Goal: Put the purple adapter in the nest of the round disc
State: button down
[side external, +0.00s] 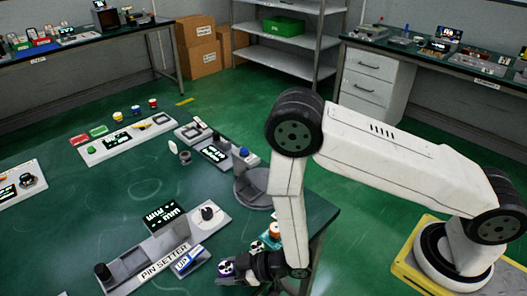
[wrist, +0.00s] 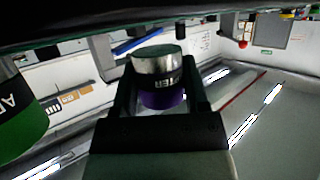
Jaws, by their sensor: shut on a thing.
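The purple adapter (wrist: 162,99) has a silver top and a dark band with white lettering. My gripper (wrist: 158,88) is shut on it, with a finger on each side. In the side external view the adapter (side external: 226,268) shows at the tip of my gripper (side external: 238,266), low at the near edge of the green table. A grey round disc (side external: 249,193) lies farther back near the table's right edge, partly behind my arm. Its nest cannot be made out clearly.
A green lettered cylinder (wrist: 18,112) is close on the left in the wrist view. An orange-and-white part (side external: 275,230) stands beside my arm. The pin setter (side external: 160,257) and a blue-and-white block (side external: 190,260) are left of my gripper. The table's left middle is clear.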

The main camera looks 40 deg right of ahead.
jog(key=shift+f, duration=0.9)
jog(key=shift+f, duration=0.2)
jog(key=shift+c, duration=0.5)
grip_release()
jog(key=shift+s+r, duration=0.1)
jog(key=shift+v, duration=3.85)
jog(key=shift+s+a, duration=0.1)
jog(key=shift+a, duration=0.05)
jog(key=shift+o, duration=0.4)
